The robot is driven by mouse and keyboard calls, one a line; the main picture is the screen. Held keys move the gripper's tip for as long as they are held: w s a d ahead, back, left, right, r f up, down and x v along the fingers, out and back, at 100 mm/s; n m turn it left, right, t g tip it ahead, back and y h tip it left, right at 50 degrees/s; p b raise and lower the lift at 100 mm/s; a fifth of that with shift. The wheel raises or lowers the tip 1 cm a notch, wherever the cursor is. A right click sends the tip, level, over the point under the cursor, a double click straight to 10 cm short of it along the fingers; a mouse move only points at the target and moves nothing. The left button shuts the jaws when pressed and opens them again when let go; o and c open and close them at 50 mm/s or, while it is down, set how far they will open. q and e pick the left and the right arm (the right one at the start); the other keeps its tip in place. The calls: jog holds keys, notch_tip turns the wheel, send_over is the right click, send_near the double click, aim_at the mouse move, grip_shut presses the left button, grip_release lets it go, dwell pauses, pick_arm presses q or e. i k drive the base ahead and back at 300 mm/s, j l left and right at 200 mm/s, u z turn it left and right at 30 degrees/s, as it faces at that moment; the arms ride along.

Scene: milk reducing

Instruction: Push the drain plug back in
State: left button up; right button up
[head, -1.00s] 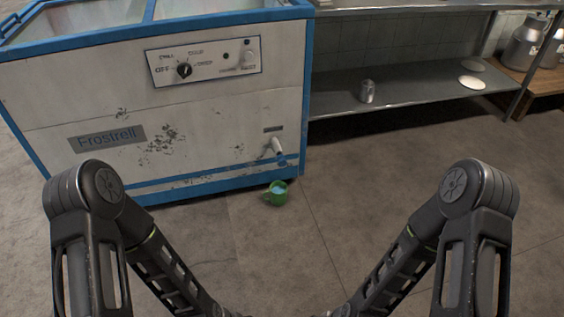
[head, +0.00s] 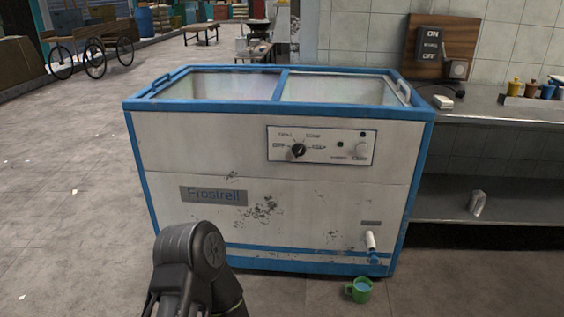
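A white drain spout (head: 370,240) sticks out low on the right of the front of the chest freezer (head: 230,160). A small blue piece (head: 376,259) shows just below the spout, against the blue stripe. I cannot tell whether it is the drain plug or a fitting. A green mug (head: 358,290) with something light blue in it stands on the floor below the spout. Part of my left arm shows at the bottom, left of the spout. Neither gripper is in view.
A metal counter (head: 490,108) with a lower shelf (head: 485,205) stands right of the freezer; a can (head: 477,202) is on that shelf. Carts (head: 85,45) stand far left. The floor at left is mostly clear.

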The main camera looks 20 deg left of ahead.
aim_at(372, 255)
jog(key=i+u, duration=0.2)
jog(key=i, duration=0.4)
jog(key=i+l+u, duration=0.2)
jog(key=i, duration=0.35)
